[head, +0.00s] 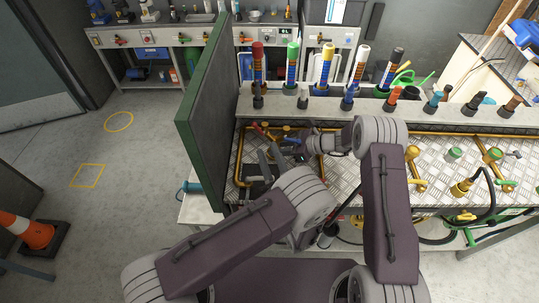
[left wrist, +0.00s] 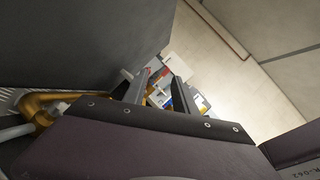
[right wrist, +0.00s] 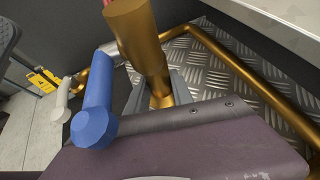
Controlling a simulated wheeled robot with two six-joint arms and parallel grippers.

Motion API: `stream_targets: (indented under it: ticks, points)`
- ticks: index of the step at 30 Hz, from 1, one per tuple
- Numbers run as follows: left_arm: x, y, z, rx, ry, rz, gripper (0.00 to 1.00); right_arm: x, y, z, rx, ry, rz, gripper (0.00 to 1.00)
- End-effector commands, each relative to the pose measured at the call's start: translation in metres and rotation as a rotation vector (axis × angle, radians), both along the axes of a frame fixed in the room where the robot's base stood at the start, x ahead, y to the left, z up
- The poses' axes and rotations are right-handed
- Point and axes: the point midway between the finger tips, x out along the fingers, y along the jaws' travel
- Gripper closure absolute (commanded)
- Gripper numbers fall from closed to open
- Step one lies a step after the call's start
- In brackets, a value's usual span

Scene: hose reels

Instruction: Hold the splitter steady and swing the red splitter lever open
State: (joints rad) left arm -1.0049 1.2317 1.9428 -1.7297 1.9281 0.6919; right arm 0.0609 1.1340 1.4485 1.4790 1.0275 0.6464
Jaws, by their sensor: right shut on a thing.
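The brass splitter body (right wrist: 140,45) stands between the fingers of my right gripper (right wrist: 156,92), which is shut on it. A blue lever (right wrist: 94,112) and a pale lever (right wrist: 62,110) show beside it in the right wrist view. A small red part, likely the red lever (head: 257,127), shows at the left end of the bench in the head view. My left gripper (head: 270,162) is in front of it, apart from it; its fingers (left wrist: 160,88) are spread with nothing gripped. My arms hide much of the splitter in the head view.
A green-edged dark panel (head: 208,105) stands upright just left of the bench's work area. Brass pipe (right wrist: 245,70) runs over the tread-plate bench top (head: 345,180). Several coloured hose fittings stand on the rear ledge (head: 380,111). An orange cone (head: 36,232) stands on open floor at left.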

Motion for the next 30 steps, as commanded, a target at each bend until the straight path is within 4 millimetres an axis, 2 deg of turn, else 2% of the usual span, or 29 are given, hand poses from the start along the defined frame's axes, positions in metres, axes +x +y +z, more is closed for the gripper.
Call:
stream_targets:
  ticks: [9, 10, 13, 14, 17, 23, 30]
  points:
    - [-0.005, -0.002, 0.0, -0.001, 0.0, 0.0, 0.67, 0.0, 0.0, 0.001, 0.001, -0.001, 0.0, 0.95]
    - [-0.005, -0.002, 0.0, -0.001, 0.0, 0.0, 0.72, 0.0, 0.0, 0.001, 0.001, -0.001, 0.0, 0.95]
    - [-0.004, -0.001, 0.001, 0.023, 0.022, 0.018, 1.0, 0.0, 0.0, 0.001, 0.001, -0.001, 0.0, 0.95]
    - [-0.003, 0.0, 0.003, 0.044, 0.041, 0.032, 1.0, 0.0, 0.0, 0.001, 0.001, -0.001, 0.0, 0.95]
    - [0.001, 0.006, 0.007, 0.179, 0.161, 0.113, 1.0, 0.0, 0.0, 0.001, 0.001, -0.001, 0.0, 0.95]
    - [0.008, 0.025, 0.016, 0.613, 0.562, 0.277, 1.0, 0.0, 0.0, 0.001, 0.001, -0.001, 0.0, 0.95]
    - [0.004, 0.041, 0.02, 1.168, 1.009, 0.278, 1.0, 0.0, 0.0, 0.0, 0.001, 0.0, 0.0, 0.95]
